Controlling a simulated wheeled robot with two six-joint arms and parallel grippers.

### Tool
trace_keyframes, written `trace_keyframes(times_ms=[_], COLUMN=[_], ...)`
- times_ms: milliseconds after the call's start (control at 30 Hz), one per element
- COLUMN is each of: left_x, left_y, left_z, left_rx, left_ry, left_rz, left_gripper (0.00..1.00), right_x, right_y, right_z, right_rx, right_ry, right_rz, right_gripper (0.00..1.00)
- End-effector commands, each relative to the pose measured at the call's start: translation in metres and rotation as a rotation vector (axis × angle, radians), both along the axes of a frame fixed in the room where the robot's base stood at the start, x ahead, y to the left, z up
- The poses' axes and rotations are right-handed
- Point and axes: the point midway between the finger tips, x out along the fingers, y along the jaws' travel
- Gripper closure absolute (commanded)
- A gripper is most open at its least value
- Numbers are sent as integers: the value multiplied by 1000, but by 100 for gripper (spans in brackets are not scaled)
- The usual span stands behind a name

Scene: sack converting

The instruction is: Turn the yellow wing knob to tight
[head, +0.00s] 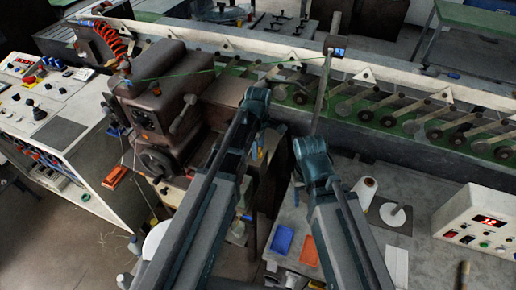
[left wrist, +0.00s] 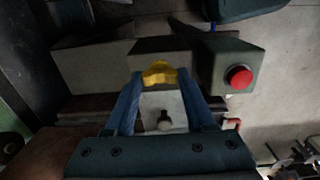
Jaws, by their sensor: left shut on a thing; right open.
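The yellow wing knob (left wrist: 159,73) shows in the left wrist view, on a grey block at the middle. My left gripper (left wrist: 161,80) has its two blue fingers on either side of the knob and is shut on it. A small dark-tipped peg (left wrist: 165,121) stands between the fingers, nearer the palm. I cannot make out the knob in the head view, where my arms cover much of the middle.
A red push button (left wrist: 239,77) on a grey box sits close right of the left fingers. In the head view, a brown machine (head: 165,95) stands left of my arms. A blue tray (head: 281,240) and an orange tray (head: 309,251) lie on the bench. A white control box (head: 478,222) stands right.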

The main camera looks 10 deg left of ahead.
Motion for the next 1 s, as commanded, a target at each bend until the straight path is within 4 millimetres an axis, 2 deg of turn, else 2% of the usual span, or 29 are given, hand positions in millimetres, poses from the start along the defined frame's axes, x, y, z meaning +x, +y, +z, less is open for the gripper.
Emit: trace_keyframes(times_ms=[367,1000], left_x=[0,0], left_y=[0,0], left_z=[0,0], left_rx=[0,0], left_ry=[0,0], left_rz=[-122,-714], left_gripper=[100,100], right_x=[0,0], right_y=[0,0], right_z=[0,0], right_rx=[0,0], right_ry=[0,0], right_rz=[0,0], right_gripper=[42,42])
